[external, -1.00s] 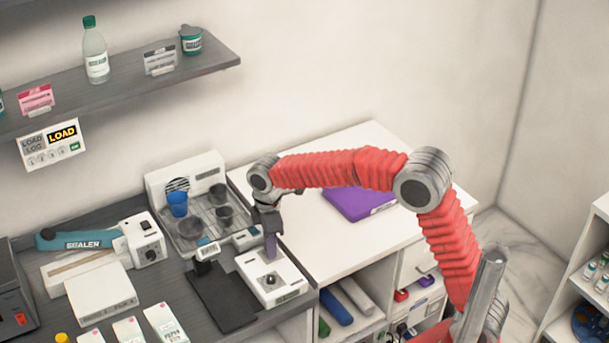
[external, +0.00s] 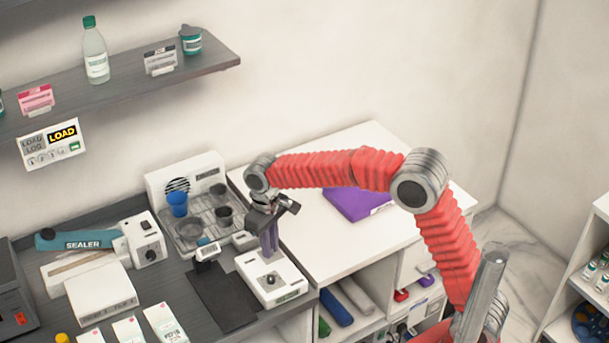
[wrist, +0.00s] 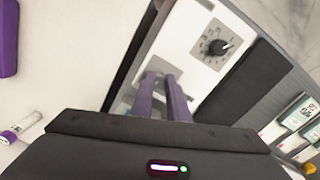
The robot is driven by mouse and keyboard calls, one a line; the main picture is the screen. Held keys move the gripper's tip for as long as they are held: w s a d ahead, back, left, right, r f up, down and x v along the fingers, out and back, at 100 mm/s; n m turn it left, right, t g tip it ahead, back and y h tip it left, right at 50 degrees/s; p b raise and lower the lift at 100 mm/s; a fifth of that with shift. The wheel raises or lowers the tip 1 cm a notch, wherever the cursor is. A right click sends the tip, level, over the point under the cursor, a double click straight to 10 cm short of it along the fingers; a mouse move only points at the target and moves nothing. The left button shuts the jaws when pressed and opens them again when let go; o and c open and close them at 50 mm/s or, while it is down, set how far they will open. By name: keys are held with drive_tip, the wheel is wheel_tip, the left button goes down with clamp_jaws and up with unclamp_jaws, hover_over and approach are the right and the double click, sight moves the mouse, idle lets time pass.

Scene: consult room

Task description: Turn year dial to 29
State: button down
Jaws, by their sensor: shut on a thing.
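The year dial (external: 270,281) is a dark round knob on top of a white box (external: 255,263). In the wrist view the dial (wrist: 218,47) stands clear of the fingers, with a ring of small marks that I cannot read and a pale pointer line toward the right. My gripper (external: 269,255) points down over the back part of the box. In the wrist view the purple fingers of my gripper (wrist: 162,78) are close together, left of and below the dial. What is between them cannot be made out.
A dark mat (external: 222,297) lies left of the box. A drip tray with cups (external: 178,204) stands behind. A sealer (external: 82,240) is farther left. The white counter (external: 308,240) at right has free room around a purple folder (external: 352,203).

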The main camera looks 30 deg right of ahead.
drive_tip(key=shift+w+m, duration=0.1)
drive_tip(key=shift+m, duration=0.5)
drive_tip(key=shift+r, duration=0.1)
drive_tip(key=c, duration=1.7)
unclamp_jaws()
drive_tip(key=r, duration=1.3)
drive_tip(key=shift+a+r, duration=0.25)
drive_tip(key=shift+r, duration=0.05)
